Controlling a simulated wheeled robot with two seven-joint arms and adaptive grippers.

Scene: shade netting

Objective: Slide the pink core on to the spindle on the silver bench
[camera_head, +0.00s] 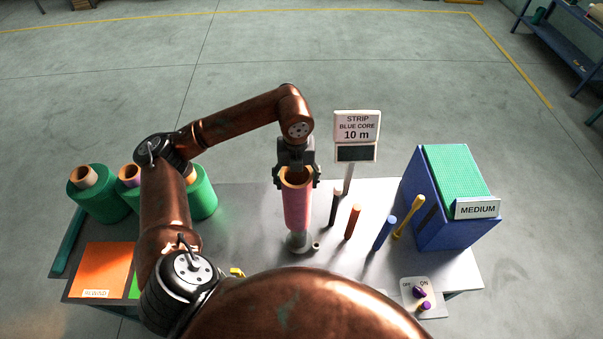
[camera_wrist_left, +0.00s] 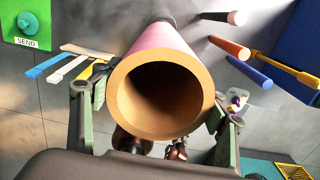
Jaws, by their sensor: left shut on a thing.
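The pink core (camera_head: 297,212) is a long tube with a brown cardboard wall, upright or nearly so over the silver bench (camera_head: 245,215). My left gripper (camera_head: 297,178) is shut on it near its upper end, one finger on each side. In the left wrist view the core (camera_wrist_left: 165,38) shows its open end, with a dark bore, between the fingers (camera_wrist_left: 153,105). A round grey base (camera_head: 299,241) is directly below the core's lower end. The spindle is not visible; I cannot tell whether it is inside the core. My right gripper is not in view.
Black, orange (camera_head: 352,222) and blue (camera_head: 384,233) rods and a yellow tool (camera_head: 408,217) stand right of the core. A blue box (camera_head: 425,190) stands at right, green rolls (camera_head: 98,195) at left, a switch panel (camera_head: 411,286) in front.

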